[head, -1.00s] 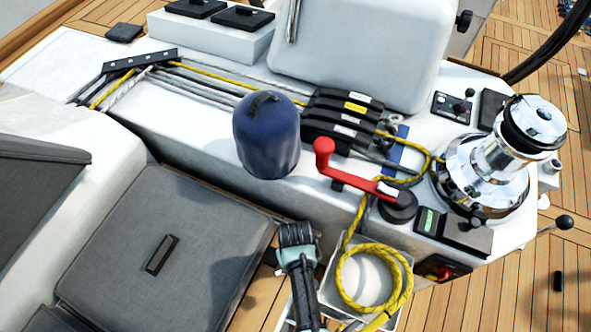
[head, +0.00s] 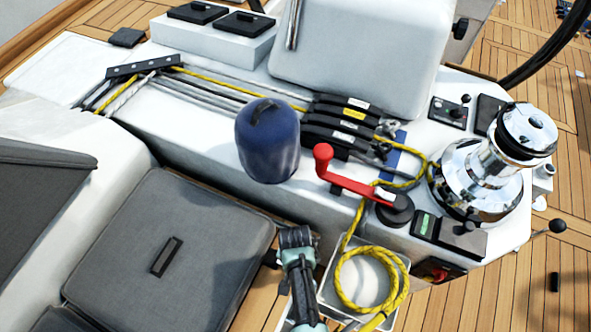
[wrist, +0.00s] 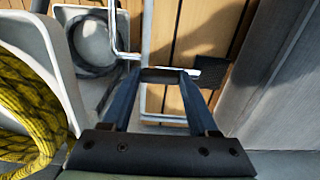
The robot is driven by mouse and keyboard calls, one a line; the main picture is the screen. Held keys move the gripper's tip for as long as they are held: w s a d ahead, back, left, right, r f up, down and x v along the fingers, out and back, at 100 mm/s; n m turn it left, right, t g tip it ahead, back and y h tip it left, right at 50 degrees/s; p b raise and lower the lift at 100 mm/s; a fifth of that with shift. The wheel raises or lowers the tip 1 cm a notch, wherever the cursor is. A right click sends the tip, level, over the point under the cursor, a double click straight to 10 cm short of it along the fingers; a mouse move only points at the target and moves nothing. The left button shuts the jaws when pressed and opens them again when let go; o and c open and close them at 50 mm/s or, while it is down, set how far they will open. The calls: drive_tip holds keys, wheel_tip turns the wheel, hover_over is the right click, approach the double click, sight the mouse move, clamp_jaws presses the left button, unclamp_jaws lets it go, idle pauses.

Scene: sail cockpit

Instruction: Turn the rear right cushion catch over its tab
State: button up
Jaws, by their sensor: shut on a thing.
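The grey seat cushion (head: 175,240) lies at lower left in the head view, with a black strap on top. In the wrist view a grey side face (wrist: 270,80), apparently the cushion's, stands at right. My gripper (wrist: 166,76) points down beside it, its two dark fingers drawn close together at the tips. A small dark piece (wrist: 209,71), apparently the catch or its tab, sits by the right fingertip against that face. What is between the tips is dark and mostly hidden; it appears to be the catch. In the head view my arm hides the fingertips.
A white bin (head: 325,290) with a coiled yellow rope (head: 372,285) stands close to the right of my arm. A red winch handle (head: 345,180) and a blue-covered winch (head: 268,140) are above on the white coaming. Pale thin bars (wrist: 147,50) cross the teak floor near the fingertips.

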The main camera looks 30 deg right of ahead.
idle(0.5)
drive_tip(key=o, duration=1.4)
drive_tip(key=shift+r, duration=0.1)
wheel_tip(320, 180, up, 13)
drive_tip(key=p, duration=0.3)
